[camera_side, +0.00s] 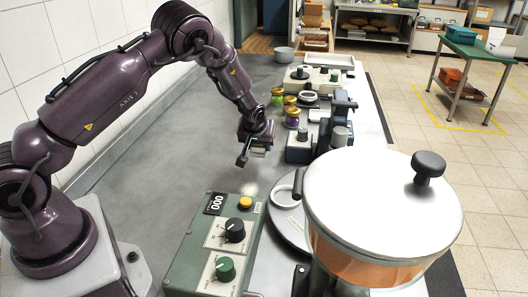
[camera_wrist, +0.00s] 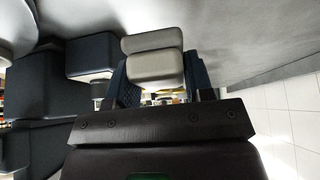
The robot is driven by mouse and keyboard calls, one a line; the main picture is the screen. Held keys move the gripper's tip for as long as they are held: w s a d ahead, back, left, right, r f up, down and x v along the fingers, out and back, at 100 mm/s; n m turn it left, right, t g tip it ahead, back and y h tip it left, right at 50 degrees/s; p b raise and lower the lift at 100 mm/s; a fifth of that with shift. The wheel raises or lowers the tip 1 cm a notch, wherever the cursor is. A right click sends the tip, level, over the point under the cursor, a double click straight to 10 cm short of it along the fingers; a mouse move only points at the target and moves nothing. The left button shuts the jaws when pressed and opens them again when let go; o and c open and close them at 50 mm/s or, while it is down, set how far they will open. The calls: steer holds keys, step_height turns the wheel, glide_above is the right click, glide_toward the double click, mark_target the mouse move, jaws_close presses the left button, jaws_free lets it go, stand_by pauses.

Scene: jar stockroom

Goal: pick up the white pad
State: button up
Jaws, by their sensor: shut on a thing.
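My gripper (camera_side: 253,152) hangs over the grey table, left of the row of devices, with its jaws pointing down. In the wrist view its dark blue fingers (camera_wrist: 160,88) are shut on the white pad (camera_wrist: 155,66), one on each side. The pad is pale, with rounded edges, and looks like two stacked blocks. In the side view only a small pale part of the pad (camera_side: 259,150) shows at the jaws; the rest is hidden. It appears to be clear of the table top, but its exact height is hard to tell.
A green control box (camera_side: 215,250) and a large white-lidded pot (camera_side: 385,205) stand in front. The grey table (camera_side: 165,175) is clear on the left.

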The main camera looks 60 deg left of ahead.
steer(key=s+d+r, duration=0.3)
steer(key=s+r, duration=0.4)
steer(key=s, duration=0.4)
steer(key=shift+d, duration=0.35)
steer(key=shift+o, duration=0.3)
